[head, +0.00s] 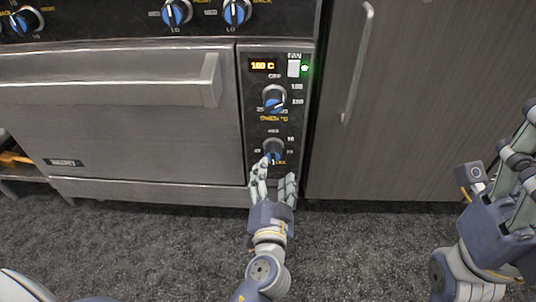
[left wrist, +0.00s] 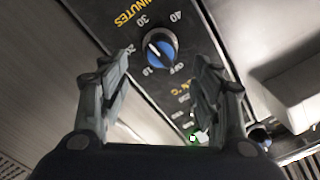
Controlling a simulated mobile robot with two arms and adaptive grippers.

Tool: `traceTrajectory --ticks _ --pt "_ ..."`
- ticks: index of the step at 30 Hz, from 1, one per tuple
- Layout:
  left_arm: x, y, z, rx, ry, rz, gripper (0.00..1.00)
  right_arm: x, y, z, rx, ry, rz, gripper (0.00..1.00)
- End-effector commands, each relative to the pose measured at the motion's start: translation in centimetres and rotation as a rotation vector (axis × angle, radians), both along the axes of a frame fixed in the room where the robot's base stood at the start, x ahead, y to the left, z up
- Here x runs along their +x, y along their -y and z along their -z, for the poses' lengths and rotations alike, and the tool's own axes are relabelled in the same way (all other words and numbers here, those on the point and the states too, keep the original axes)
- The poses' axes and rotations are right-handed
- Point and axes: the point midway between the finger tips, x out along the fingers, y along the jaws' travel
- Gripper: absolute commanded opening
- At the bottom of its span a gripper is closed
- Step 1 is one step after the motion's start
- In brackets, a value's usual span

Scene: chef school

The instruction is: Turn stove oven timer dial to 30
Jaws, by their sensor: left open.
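The timer dial (head: 272,152) is the lower blue and black knob on the oven's control panel in the head view. It is also in the left wrist view (left wrist: 161,50), with 10, 20, 30, 40, OFF and MINUTES marked around it. Its pale pointer line slants to the upper left in that view, towards the 20 and 30 side. My left gripper (head: 276,178) is open and empty, just below and in front of the dial. In the left wrist view, its fingertips (left wrist: 166,62) are apart on either side of the dial. I see no clear contact.
A temperature dial (head: 274,98), a display (head: 263,66) reading 100 C and a white fan switch (head: 293,68) are above the timer. The oven door handle (head: 210,80) juts out left. My right gripper (head: 515,150) is at the right edge, partly cut off. Open floor lies in front.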

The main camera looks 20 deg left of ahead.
Motion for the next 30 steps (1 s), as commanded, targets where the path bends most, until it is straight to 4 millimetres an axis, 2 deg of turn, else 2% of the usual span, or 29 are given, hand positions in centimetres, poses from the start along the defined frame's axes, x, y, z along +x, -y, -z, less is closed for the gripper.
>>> traceTrajectory --ticks 6,12,17,24,25,30 --pt "4.0 -1.2 0.0 0.001 0.003 -0.001 0.58 -0.1 0.0 0.0 -0.001 0.007 0.001 0.58" --pt "6.4 -1.9 0.0 0.001 0.002 -0.001 0.58 -0.2 -0.1 0.0 -0.003 0.014 0.0 0.58" --pt "7.1 -2.1 0.0 -0.001 0.0 -0.001 0.58 -0.2 -0.1 -0.2 -0.005 0.015 0.001 0.58" --pt "7.2 -2.1 0.0 -0.001 0.0 -0.001 0.58 -0.2 -0.1 -0.4 -0.004 0.019 0.001 0.58" --pt "7.1 -2.1 0.0 -0.001 0.0 -0.001 0.56 -0.2 -0.1 -0.4 -0.003 0.02 0.001 0.58" --pt "7.1 -2.1 0.0 -0.001 0.0 -0.001 0.17 -0.3 0.0 -0.4 0.001 0.022 0.0 0.58"
